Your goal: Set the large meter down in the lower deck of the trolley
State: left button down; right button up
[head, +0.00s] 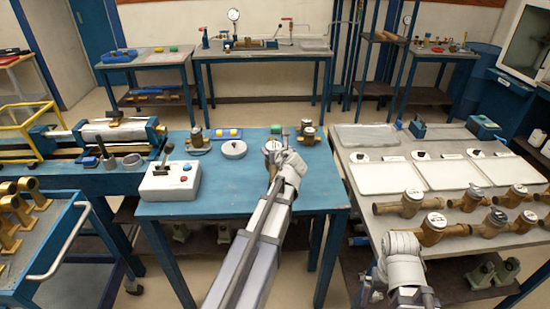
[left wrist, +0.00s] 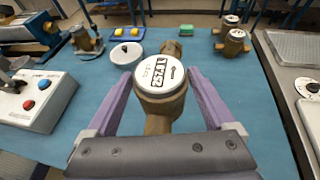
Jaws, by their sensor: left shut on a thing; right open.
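The large meter, a brass body with a white round face, is on the blue bench (head: 215,200); in the left wrist view the meter (left wrist: 160,76) sits between the two purple fingers. My left gripper (left wrist: 158,84) is shut on it. In the head view my left gripper (head: 283,155) partly hides the meter (head: 271,146). I cannot tell whether it touches the bench. The trolley (head: 68,232) stands at the lower left; its lower deck (head: 75,285) is partly seen and looks bare. My right gripper (head: 403,245) is open and empty by the grey bench; its fingers are hard to see.
A control box (head: 170,181) with red and blue buttons, a white disc (head: 233,149) and other brass meters (head: 309,132) share the blue bench. Brass parts (head: 12,213) stand on the trolley's top. The grey bench (head: 375,208) holds several meters and white trays.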

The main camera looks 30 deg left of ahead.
aim_at(275, 168)
pick_arm(q)
jog(key=shift+f+b, duration=1.85)
jog(key=shift+f, duration=0.35)
notch_tip(275, 168, down, 4)
jog(key=b, duration=0.3)
jog(key=shift+b, duration=0.4)
jog(key=shift+r, duration=0.1)
jog(key=shift+c, duration=0.9)
grip_release()
jog(key=shift+o, duration=0.9)
